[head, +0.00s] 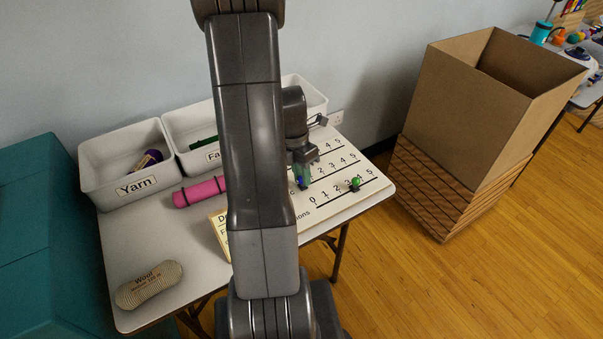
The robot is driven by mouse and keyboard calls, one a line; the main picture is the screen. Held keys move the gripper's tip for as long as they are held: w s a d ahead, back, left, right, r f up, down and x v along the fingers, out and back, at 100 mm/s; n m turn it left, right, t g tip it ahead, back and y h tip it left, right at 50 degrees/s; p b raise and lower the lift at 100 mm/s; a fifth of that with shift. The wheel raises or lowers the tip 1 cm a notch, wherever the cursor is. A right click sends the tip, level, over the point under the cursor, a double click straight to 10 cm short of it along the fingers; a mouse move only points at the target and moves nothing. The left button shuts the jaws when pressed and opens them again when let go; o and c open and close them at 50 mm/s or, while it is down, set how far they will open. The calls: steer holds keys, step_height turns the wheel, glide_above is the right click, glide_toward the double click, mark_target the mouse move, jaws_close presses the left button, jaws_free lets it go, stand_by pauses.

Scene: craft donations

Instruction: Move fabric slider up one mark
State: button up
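A white board (336,203) with several numbered lines lies on the table. The exact mark is hidden by my gripper. A green slider knob (356,183) sits on the bottom line, labelled "…otions", near marks 3 and 4. My gripper (302,176) points down right over the blue knob. Its fingertips are small and overlap the knob, so I cannot tell whether they grip it. My arm hides the board's left part and most of the top line.
White bins labelled "Yarn" (128,187) and "Fa…" (197,160) stand at the table's back. A pink roll (199,192), a wool skein (149,286) and a cream sign (219,228) lie left of my arm. A tall cardboard box (478,110) stands on the right.

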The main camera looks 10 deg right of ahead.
jaws_close()
steer(key=shift+w+d+p, duration=0.15)
steer(key=shift+w+d, duration=0.1)
steer(key=shift+d, duration=0.4)
steer(key=shift+w+d+p, duration=0.15)
steer(key=shift+w+d, duration=0.05)
steer(key=shift+d, duration=0.45)
steer(key=shift+w+d+p, duration=0.15)
steer(key=shift+w+d, duration=0.1)
steer(key=shift+d, duration=0.4)
steer(key=o, duration=0.8)
jaws_free()
steer(key=shift+o, duration=0.2)
steer(key=shift+a, duration=0.1)
steer(key=shift+r, duration=0.15)
step_height(320, 180, up, 13)
steer(key=w+a, duration=0.1)
steer(key=w, duration=0.1)
steer(key=shift+w+a+r+p, duration=0.15)
steer(key=shift+p, duration=0.3)
